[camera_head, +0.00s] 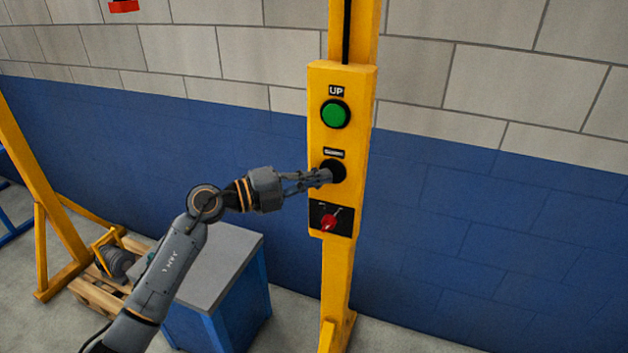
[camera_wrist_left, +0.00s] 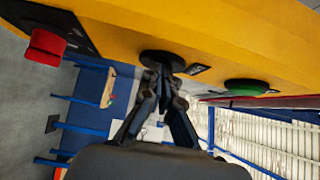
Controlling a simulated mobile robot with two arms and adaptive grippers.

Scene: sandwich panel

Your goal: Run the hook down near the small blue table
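A yellow control panel (camera_head: 316,98) is on a yellow post. It has a green button (camera_head: 335,113) labelled UP, a black button (camera_head: 338,168) under a label too small to read, and a red rotary switch (camera_head: 329,222). My left gripper (camera_head: 325,176) is at the black button, its fingertips together and seemingly touching it. In the left wrist view the fingers meet at the black button (camera_wrist_left: 152,57), with the green button (camera_wrist_left: 246,87) to the right. The small blue table (camera_head: 233,311), with a grey top, stands lower left of the post. No hook is clearly recognisable. My right gripper is out of view.
A red object (camera_head: 123,6) hangs at the top left, cut by the frame edge. A yellow frame (camera_head: 37,210) and a winch-like drum (camera_head: 116,262) on a wooden pallet (camera_head: 95,290) stand at left. A blue and grey block wall (camera_head: 480,230) is behind.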

